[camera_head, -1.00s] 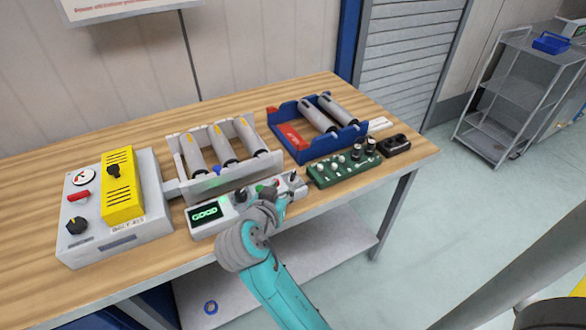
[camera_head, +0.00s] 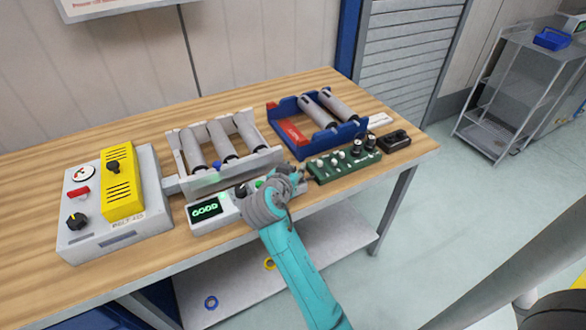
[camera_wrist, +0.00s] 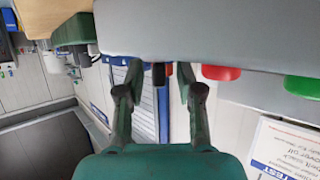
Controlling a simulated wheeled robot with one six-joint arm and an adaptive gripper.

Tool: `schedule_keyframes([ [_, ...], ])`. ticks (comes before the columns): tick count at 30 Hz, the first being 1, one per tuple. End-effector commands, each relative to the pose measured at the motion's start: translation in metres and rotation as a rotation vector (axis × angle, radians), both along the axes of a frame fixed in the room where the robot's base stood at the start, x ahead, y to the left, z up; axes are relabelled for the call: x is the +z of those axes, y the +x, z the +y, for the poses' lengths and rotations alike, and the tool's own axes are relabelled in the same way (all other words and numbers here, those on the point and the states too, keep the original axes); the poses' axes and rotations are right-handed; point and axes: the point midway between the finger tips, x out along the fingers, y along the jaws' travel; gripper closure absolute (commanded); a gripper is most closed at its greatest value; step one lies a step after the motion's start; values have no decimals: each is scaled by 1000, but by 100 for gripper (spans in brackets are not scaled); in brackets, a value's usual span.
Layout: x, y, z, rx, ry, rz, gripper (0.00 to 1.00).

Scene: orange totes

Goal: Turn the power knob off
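A grey control panel (camera_head: 228,212) with a screen reading "GOOD" lies along the table's front edge. My gripper (camera_head: 288,180) is over its right end and hides part of it. In the wrist view, my gripper (camera_wrist: 160,92) has its two fingers apart. A dark knob (camera_wrist: 158,74) on the panel shows between the fingertips, with a gap on both sides. A red button (camera_wrist: 220,73) and a green button (camera_wrist: 302,87) lie to its right there. Whether this knob is the power knob cannot be read.
A grey box with a yellow cover (camera_head: 122,180) and knobs stands left. Behind the panel is a rack (camera_head: 178,150) of grey cylinders. A blue tray (camera_head: 322,146) with cylinders and a green board (camera_head: 343,166) stand right. The left rear tabletop is clear.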

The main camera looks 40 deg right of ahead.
Motion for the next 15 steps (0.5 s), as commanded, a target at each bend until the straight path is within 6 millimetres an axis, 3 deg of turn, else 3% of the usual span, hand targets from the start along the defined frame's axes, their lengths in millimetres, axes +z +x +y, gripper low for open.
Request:
schedule_keyframes([
  [6, 0, 0, 0, 0, 0, 0, 64],
  [7, 0, 0, 0, 0, 0, 0, 66],
  [11, 0, 0, 0, 0, 0, 0, 99],
  [15, 0, 0, 0, 0, 0, 0, 100],
])
